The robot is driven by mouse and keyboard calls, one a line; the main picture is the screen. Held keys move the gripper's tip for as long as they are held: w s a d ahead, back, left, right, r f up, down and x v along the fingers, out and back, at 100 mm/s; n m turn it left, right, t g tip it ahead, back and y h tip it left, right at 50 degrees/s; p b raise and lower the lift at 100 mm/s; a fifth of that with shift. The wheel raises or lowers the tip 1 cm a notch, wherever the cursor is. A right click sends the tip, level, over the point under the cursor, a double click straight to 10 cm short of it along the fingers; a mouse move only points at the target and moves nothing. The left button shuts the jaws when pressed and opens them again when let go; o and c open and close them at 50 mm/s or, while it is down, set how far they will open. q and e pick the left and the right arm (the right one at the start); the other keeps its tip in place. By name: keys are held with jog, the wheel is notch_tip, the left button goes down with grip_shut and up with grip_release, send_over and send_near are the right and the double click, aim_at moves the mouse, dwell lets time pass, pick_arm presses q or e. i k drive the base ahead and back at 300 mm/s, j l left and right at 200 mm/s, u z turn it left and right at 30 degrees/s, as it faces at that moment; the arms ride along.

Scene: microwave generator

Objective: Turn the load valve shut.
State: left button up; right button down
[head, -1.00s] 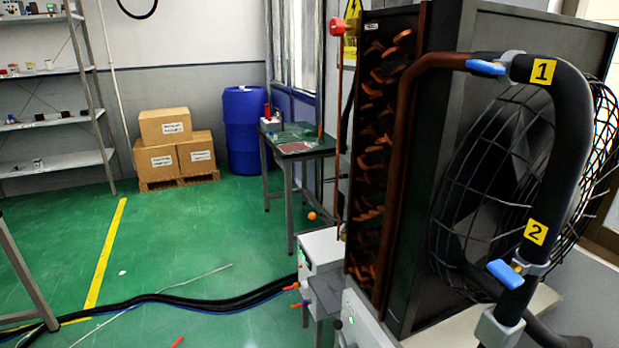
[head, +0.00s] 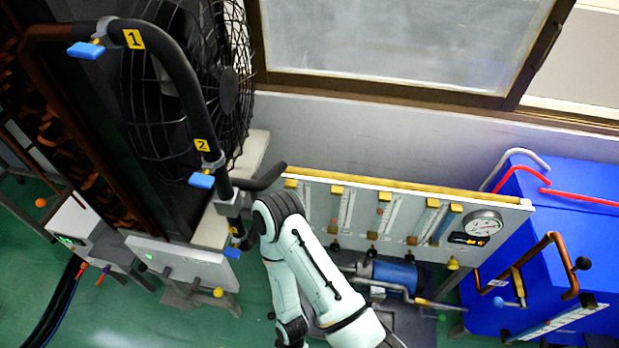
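No label reading "load valve" can be made out. A blue-handled valve tagged 1 (head: 86,50) sits at the top of a black pipe (head: 180,80). A second blue-handled valve, tagged 2 (head: 202,180), sits lower on it. A third blue handle (head: 232,253) shows at the pipe's lower end, next to my arm. A small blue handle (head: 497,302) is by the copper pipe (head: 560,245) on the blue box. One of my white arms rises from the bottom centre and bends near the pipe's lower end. No gripper fingers show, so neither gripper can be judged.
A caged fan (head: 215,90) stands behind the black pipe. A white panel (head: 330,215) with several flow tubes and a round gauge (head: 483,226) is right of my arm. A large blue box (head: 590,230) fills the right side. Dark hoses (head: 55,310) lie at lower left.

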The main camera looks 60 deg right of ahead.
aim_at(371, 253)
jog(key=k+j+z, duration=0.1)
jog(key=z, duration=2.65)
jog(key=i+l, duration=0.15)
jog(key=l, duration=0.15)
jog(key=i+l, duration=0.15)
jog(key=l+z, duration=0.05)
jog(key=l, duration=0.05)
